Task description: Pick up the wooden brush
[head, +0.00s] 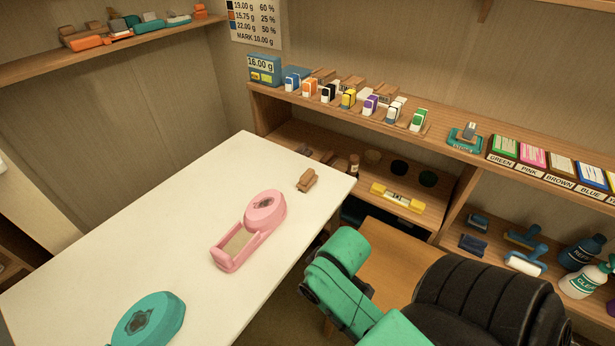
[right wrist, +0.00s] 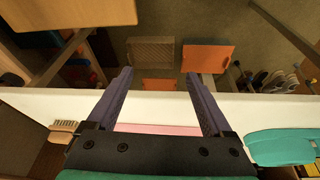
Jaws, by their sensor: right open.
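The wooden brush (head: 307,180) is a small brown block lying on the white table (head: 120,230), near its far right corner. In the right wrist view the brush (right wrist: 67,127) shows pale bristles and sits at the left, beside the gripper and near the table edge. My right gripper (right wrist: 159,76) is open with nothing between its dark fingers. Its fingertips point past the table edge toward the floor, and the brush is well outside the jaws. My right gripper is not visible in the head view. My left gripper is in no view.
A pink tape dispenser-like object (head: 247,231) and a teal round one (head: 148,320) lie on the table. Shelves (head: 400,133) with stamps and ink pads run along the back wall. A wooden stool-like surface (head: 385,262) stands right of the table. The table's left part is clear.

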